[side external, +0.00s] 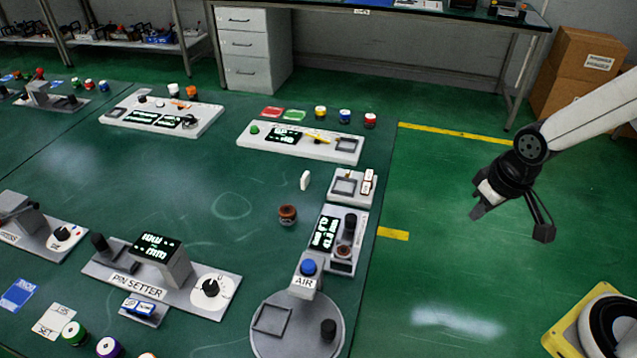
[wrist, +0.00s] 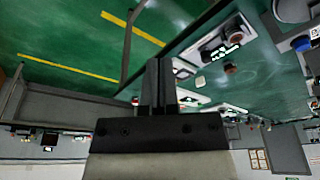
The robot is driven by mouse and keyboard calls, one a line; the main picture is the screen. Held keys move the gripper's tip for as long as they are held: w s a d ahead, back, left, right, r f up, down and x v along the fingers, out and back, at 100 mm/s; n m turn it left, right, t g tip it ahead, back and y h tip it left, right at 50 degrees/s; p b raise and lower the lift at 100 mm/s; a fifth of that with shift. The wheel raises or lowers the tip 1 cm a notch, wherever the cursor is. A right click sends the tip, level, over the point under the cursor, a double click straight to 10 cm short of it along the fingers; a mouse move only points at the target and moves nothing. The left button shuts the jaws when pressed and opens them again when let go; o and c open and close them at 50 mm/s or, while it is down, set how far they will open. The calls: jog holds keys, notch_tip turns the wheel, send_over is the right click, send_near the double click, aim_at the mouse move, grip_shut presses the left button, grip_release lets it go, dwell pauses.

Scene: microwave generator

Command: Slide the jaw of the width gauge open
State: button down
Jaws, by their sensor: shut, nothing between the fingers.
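I see no readable label that names the width gauge. A white panel (side external: 300,142) at the back right of the green bench, with a lit display, a yellow pointer-like part (side external: 319,138) and a square frame, may be it. I cannot tell whether its jaw is open or closed. My gripper (side external: 478,211) hangs in the air to the right of the bench, well away from the panel and touching nothing. In the wrist view its two dark fingers (wrist: 158,62) are together and empty.
A small tray unit (side external: 353,187), a display unit (side external: 341,240) and the round AIR stand (side external: 272,346) line the bench's right edge. Cartons (side external: 580,65) stand at the back right. The floor below my gripper is clear.

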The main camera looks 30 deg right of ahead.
jog(key=c, duration=0.6)
grip_release()
jog(key=shift+w, duration=0.15)
jog(key=o, duration=0.3)
jog(key=shift+w+a, duration=0.1)
jog(key=shift+w, duration=0.15)
jog(key=n+g, duration=0.1)
jog(key=g, duration=0.2)
send_over(351, 216)
jog(key=f, duration=0.9)
jog(key=shift+s+d+f, duration=0.3)
jog(key=shift+s+f, duration=0.05)
jog(key=shift+f, duration=0.05)
jog(key=shift+w+a+f, duration=0.3)
jog(key=shift+w+f, duration=0.05)
jog(key=shift+f, duration=3.9)
